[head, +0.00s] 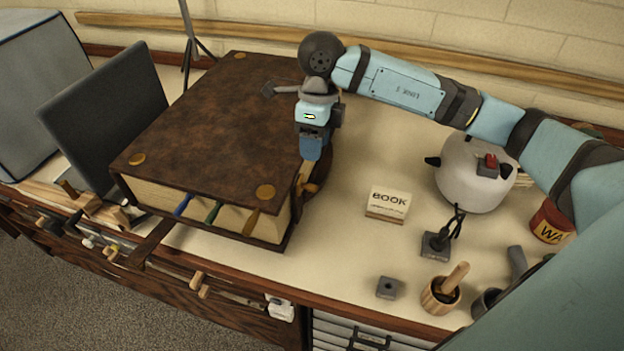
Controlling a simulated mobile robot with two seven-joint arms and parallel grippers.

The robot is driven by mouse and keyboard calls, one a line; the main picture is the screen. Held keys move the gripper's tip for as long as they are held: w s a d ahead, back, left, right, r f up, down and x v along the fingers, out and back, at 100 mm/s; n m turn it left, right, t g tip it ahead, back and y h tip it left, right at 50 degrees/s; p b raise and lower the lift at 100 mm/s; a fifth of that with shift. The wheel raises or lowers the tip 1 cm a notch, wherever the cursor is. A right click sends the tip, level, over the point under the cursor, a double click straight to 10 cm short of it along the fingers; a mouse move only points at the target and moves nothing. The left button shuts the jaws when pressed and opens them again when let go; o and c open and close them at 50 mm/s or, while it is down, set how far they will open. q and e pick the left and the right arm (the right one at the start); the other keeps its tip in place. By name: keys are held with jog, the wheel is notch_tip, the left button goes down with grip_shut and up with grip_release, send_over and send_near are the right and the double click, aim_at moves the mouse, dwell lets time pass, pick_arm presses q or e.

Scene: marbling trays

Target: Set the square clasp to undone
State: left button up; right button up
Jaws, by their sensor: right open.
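A large thick book (215,120) with a brown mottled cover and round brass corner studs lies on the bench. My right gripper (309,158) points down at the book's right edge and is open. A tan, strap-like fitting (303,178) shows just below the gripper against the page edges, with a dark brown rounded part (322,168) beside it. I cannot tell which of these is the square clasp or whether it is done up, because the gripper covers much of that edge. Whether the fingers touch the fitting is unclear. My left gripper is out of view.
Blue, green and tan ribbons hang from the book's front edge. To the right stand a small box marked BOOK (388,204), a white pot (465,185), a red tin (550,222) and a wooden cup (440,295). The bench between book and box is clear.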

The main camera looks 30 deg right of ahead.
jog(key=f, duration=0.3)
jog(key=a+f, duration=0.1)
jog(key=f, duration=0.2)
jog(key=s+f, duration=0.1)
jog(key=f, duration=0.2)
jog(key=shift+a, duration=0.15)
grip_shut()
